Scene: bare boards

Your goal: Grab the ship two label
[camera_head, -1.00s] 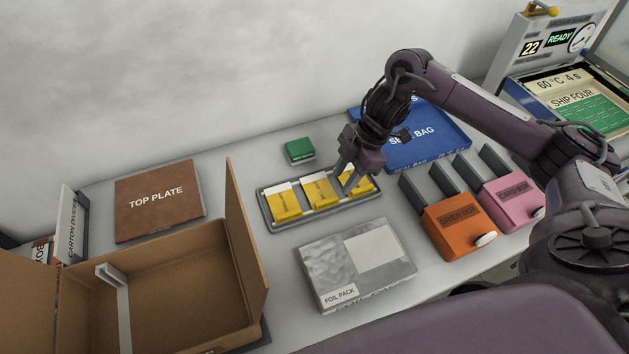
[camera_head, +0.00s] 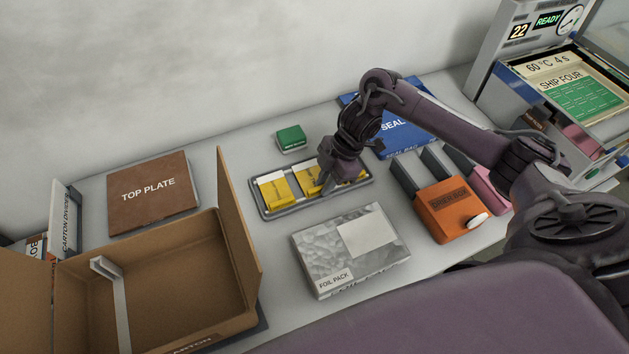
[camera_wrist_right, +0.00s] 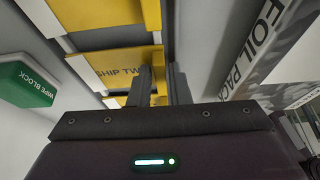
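The ship two label (camera_wrist_right: 106,64) is a yellow piece whose partly covered print reads "SHIP TW" in the right wrist view. In the head view it appears to be the middle yellow label (camera_head: 304,180) in a grey tray (camera_head: 262,211), partly hidden by my gripper. My right gripper (camera_head: 324,190) is low over the tray at this label's right side. In the wrist view its fingers (camera_wrist_right: 161,88) stand a narrow gap apart, with yellow showing between them. Whether they touch the label is unclear. My left gripper is out of view.
Other yellow labels lie in the tray, one at left (camera_head: 274,190). A green wipe block (camera_head: 291,138) is behind, a foil pack (camera_head: 350,250) in front. An open carton (camera_head: 190,275) stands left, an orange box (camera_head: 449,212) and blue seal bag tray (camera_head: 400,135) right.

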